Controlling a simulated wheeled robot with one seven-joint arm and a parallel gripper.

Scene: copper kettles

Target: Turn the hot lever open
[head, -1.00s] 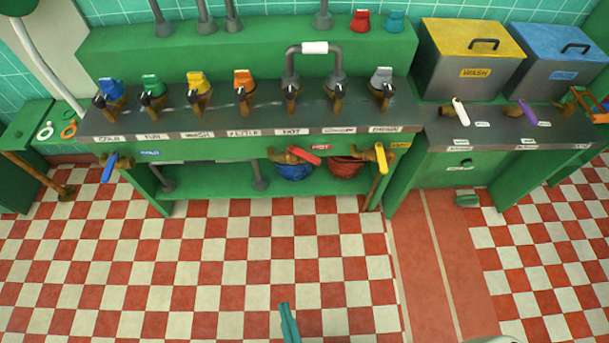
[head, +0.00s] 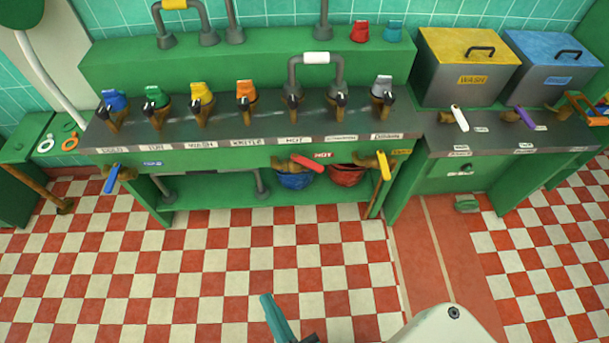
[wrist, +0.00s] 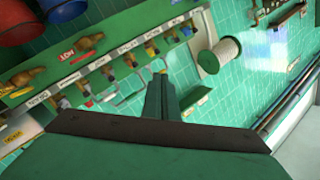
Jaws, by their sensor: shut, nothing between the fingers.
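The hot lever (head: 307,163) is a red handle on a brass valve at the front of the green bench, beside a red HOT label (head: 323,155). It lies nearly level, its free end pointing right and slightly down. It also shows in the wrist view (wrist: 82,57), upper left, near its label (wrist: 67,48). My gripper (head: 266,297) is at the bottom of the head view, in front of the bench and apart from the lever. Its teal fingers are together and empty in the wrist view (wrist: 161,79).
A blue lever (head: 111,178) is at the bench's left and a yellow lever (head: 384,166) right of the hot lever. A blue bucket (head: 293,180) and a red bucket (head: 347,174) are below. Taps line the worktop (head: 270,128). The checkered floor (head: 200,270) in front is clear.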

